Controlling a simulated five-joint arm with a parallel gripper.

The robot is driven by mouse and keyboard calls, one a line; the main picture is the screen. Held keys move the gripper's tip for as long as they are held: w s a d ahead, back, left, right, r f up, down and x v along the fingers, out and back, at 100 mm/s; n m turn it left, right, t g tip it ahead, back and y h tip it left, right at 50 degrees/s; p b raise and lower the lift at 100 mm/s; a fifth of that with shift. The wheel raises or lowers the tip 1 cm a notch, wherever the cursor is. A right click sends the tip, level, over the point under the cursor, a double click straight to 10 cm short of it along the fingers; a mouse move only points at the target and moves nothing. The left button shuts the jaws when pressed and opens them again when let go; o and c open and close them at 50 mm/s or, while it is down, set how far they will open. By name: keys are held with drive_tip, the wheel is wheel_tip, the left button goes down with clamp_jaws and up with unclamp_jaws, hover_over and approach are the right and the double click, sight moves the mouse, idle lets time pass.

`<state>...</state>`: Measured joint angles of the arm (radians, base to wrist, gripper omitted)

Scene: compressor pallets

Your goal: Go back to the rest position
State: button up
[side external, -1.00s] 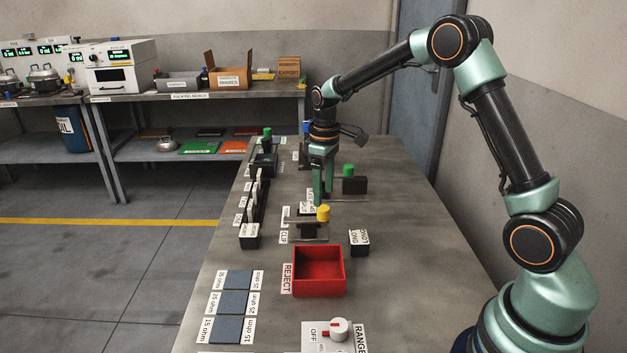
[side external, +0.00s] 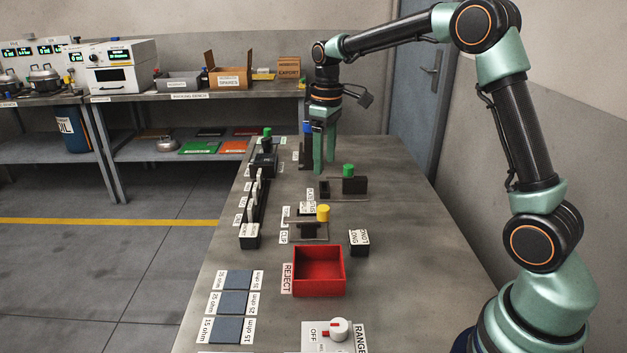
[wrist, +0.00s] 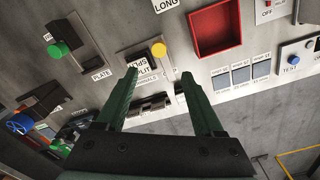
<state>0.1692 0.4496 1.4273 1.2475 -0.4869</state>
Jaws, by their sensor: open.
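My gripper (side external: 324,152) points down above the far part of the workbench (side external: 385,235), and its green fingers are apart with nothing between them. In the wrist view the two fingers of my gripper (wrist: 165,100) are spread and empty. The fixture with the green knob (side external: 348,170) stands just in front and to the right of the fingers, apart from them. The fixture with the yellow knob (side external: 323,213) sits nearer the camera, with a small labelled piece on it.
A red reject tray (side external: 318,290) stands in the middle of the bench. A small labelled block (side external: 359,243) is behind its right corner. Blue-grey pads (side external: 236,303) lie at the front left, and a row of upright dark pieces (side external: 255,210) lines the left edge.

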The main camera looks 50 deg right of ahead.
drive_tip(key=s+a+r+m+t, duration=0.25)
drive_tip(key=s+a+r, duration=0.25)
drive_tip(key=s+r, duration=0.3)
drive_tip(key=s+a+f+m+t, duration=0.1)
drive_tip(key=s+a+f+t, duration=0.2)
drive_tip(key=s, duration=0.7)
drive_tip(key=shift+f, duration=0.2)
